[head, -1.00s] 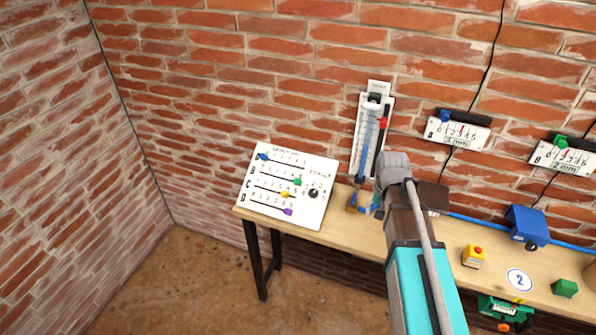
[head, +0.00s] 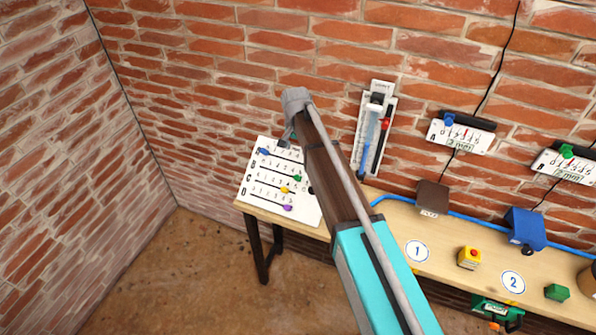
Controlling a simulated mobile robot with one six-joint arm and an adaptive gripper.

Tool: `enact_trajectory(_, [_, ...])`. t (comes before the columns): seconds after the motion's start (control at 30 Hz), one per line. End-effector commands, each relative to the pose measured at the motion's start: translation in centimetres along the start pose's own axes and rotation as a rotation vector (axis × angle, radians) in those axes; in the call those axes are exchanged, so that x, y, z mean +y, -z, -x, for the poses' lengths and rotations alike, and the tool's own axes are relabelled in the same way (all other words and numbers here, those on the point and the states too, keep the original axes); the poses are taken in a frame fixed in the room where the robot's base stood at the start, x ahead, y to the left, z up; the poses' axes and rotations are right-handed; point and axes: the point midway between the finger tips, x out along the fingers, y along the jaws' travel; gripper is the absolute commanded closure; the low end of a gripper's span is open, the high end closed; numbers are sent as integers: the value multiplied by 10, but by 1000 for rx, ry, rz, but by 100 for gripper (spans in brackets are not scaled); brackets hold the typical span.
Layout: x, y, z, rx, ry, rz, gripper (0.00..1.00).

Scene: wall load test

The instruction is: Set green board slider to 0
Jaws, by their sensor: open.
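The white slider board (head: 257,199) stands tilted at the left end of the table, with rows marked A to D. Its green slider (head: 297,178) sits near the right end of row B. A blue slider (head: 263,151) is at the left of row A, a yellow slider (head: 284,190) is on row C and a purple slider (head: 287,208) is on row D. My gripper (head: 287,140) is open in front of the board's upper edge, above and slightly left of the green slider. My arm hides the board's right side and most of its black knob.
A vertical gauge (head: 361,125) with a blue column and red slider stands right of the board. Two wall scales (head: 460,137) (head: 567,165) hang further right. The wooden table (head: 391,219) holds a brown box (head: 433,198), a blue box (head: 525,228) and a yellow button box (head: 469,258).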

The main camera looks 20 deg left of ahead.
Motion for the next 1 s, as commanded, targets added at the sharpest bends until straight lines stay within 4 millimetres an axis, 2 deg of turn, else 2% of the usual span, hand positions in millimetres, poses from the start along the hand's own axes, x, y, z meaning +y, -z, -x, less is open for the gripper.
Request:
enact_trajectory(0.47, [5, 3, -4, 0, 0, -6, 31])
enact_trajectory(1.0, [6, 4, -40, 0, 0, -9, 31])
